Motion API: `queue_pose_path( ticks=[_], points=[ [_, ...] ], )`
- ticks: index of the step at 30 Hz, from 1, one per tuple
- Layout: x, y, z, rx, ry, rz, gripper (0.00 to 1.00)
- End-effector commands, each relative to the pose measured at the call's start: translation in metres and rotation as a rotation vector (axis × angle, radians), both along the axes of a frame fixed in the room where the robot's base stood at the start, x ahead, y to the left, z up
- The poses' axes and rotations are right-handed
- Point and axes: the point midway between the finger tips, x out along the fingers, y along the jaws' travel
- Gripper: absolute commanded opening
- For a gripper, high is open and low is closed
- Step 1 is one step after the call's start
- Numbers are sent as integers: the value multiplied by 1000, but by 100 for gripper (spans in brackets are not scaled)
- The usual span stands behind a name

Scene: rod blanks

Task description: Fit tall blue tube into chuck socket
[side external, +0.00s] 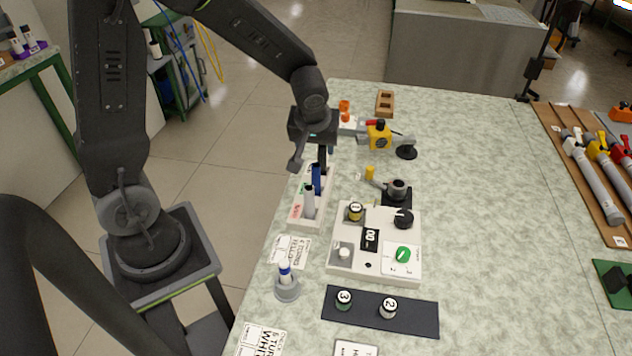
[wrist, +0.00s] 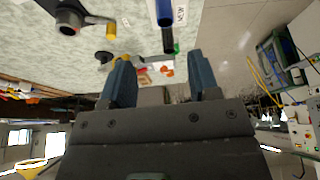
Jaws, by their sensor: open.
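The tall blue tube (side external: 316,180) stands upright in a white rack (side external: 297,222), with a grey tube (side external: 308,203) in front of it. In the wrist view the blue tube (wrist: 164,12) shows at the top edge, cut off by the frame. My gripper (side external: 322,165) is just above and behind the tube in the side view. In the wrist view its two fingers (wrist: 163,78) are apart with nothing between them. What looks like the chuck socket, a grey ring (side external: 398,186) on a black block, stands right of the rack; it also shows in the wrist view (wrist: 68,27).
A white control panel (side external: 344,232) with knobs and a counter sits right of the rack. A small yellow piece (side external: 370,172) is beside the chuck. A yellow block (side external: 379,135) stands behind. A grey holder (side external: 287,290) with a blue-and-white tube is in front. The table's right middle is clear.

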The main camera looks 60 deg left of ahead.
Motion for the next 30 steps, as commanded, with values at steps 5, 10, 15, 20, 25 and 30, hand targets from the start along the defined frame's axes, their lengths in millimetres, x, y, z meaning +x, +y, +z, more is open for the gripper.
queue_pose_path(
  ticks=[5,10,15,20,25,30],
  points=[
    [7,10,-32,-1,7,2,56],
    [15,18,-59,-1,5,0,56],
    [19,22,-72,-1,3,-1,56],
    [20,28,-83,-2,4,1,56],
    [25,39,-106,-2,5,-1,56],
    [29,42,-119,-2,2,-1,56]
  ],
)
